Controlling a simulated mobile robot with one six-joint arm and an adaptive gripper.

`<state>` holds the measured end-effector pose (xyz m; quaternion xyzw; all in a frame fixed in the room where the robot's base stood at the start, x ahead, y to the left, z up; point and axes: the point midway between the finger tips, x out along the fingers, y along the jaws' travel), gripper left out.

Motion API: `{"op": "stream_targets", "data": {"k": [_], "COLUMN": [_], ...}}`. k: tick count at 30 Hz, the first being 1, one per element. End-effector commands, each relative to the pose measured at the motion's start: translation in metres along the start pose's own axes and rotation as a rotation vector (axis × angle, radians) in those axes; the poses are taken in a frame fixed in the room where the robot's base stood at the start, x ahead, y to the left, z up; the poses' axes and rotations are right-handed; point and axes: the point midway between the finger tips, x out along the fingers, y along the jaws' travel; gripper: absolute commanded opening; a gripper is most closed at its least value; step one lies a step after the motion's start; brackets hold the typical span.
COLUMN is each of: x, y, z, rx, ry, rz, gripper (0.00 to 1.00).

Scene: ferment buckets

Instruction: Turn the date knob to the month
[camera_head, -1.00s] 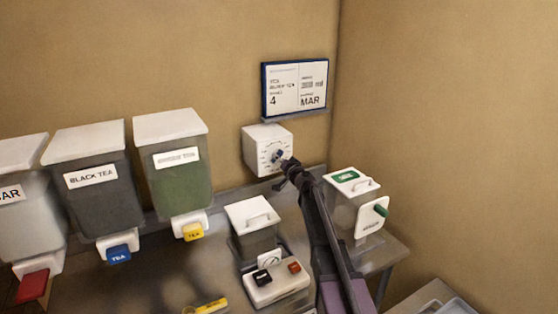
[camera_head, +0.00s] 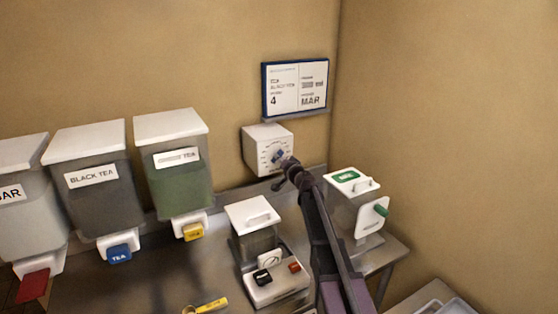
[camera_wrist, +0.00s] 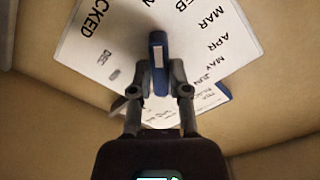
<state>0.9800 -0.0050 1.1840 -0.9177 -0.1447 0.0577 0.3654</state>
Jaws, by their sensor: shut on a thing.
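The date knob is a blue bar (camera_wrist: 158,62) with a pale stripe, on a white dial box (camera_head: 257,138) fixed to the back wall. My gripper (camera_wrist: 159,84) is shut on the blue knob, one finger on each side. In the wrist view the dial face (camera_wrist: 95,45) shows month names, with MAR, APR and MAY to the right of the knob and DEC and a word ending in "CKED" at left. The knob's far end points up in that view. A blue-framed sign (camera_head: 296,88) above the dial reads BLACK TEA, 4 and MAR.
Tea dispensers, including black tea (camera_head: 90,185) and a green one (camera_head: 177,170), stand at left. A lidded container (camera_head: 255,228), a switch box (camera_head: 275,285) and a green-handled white container (camera_head: 352,205) stand near my arm.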

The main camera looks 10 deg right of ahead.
Motion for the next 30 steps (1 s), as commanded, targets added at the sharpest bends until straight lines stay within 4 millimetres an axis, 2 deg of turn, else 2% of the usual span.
{"op": "stream_targets", "data": {"k": [11, 30], "x": [0.0010, 0.0013], "y": [-0.0005, -0.0008], "z": [0.0001, -0.0001], "rx": [0.164, 0.700], "ry": [-0.002, -0.001], "rz": [-0.002, -0.001], "gripper": [0.00, 0.00]}}
